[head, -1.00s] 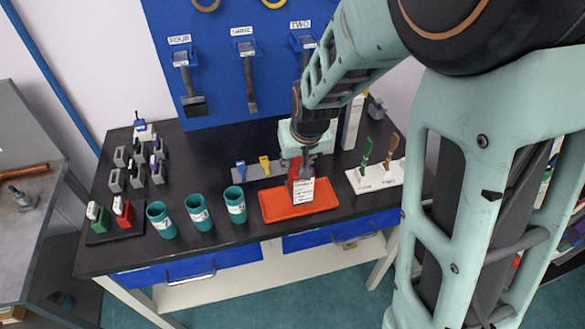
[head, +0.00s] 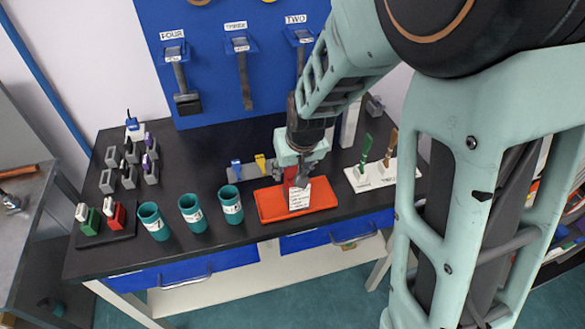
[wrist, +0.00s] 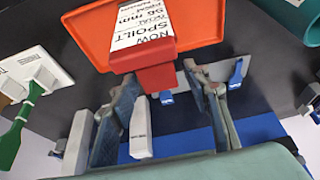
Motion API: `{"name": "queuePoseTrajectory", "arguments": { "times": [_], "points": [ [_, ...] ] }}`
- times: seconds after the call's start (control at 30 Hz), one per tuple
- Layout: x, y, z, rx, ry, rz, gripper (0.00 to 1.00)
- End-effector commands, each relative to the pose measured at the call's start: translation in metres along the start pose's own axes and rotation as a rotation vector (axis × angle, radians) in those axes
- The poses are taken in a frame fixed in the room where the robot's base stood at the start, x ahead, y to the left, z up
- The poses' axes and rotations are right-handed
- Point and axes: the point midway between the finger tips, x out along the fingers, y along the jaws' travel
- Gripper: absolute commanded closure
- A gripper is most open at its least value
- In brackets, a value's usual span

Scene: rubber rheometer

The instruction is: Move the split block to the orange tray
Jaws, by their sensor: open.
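A red block with a white printed label stands in the orange tray (head: 327,198), near its back edge. I take it as the split block. In the wrist view, the red block (wrist: 156,78) lies between the tips of my open gripper (wrist: 161,78), with a finger on each side and no clear grip. My gripper (head: 304,177) is above the orange tray, which also shows in the wrist view (wrist: 200,22). The gripper hides part of the block.
Teal cups (head: 192,213) stand left of the tray. A white stand (head: 372,178) with green and brown tools is at right. A grey holder (head: 238,178) with blue and yellow pieces is behind. Red and green items (head: 102,217) sit on a dark tray at far left.

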Motion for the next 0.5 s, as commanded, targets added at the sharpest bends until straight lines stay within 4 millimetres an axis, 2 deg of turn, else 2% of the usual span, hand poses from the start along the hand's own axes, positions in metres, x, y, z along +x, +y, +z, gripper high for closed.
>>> {"name": "queuePoseTrajectory", "arguments": {
  "times": [0.17,0.5],
  "points": [
    [-0.006,0.0,-0.002,0.0,0.0,0.0,0.56],
    [-0.056,0.0,-0.004,0.0,0.001,0.0,0.56]
  ]
}}
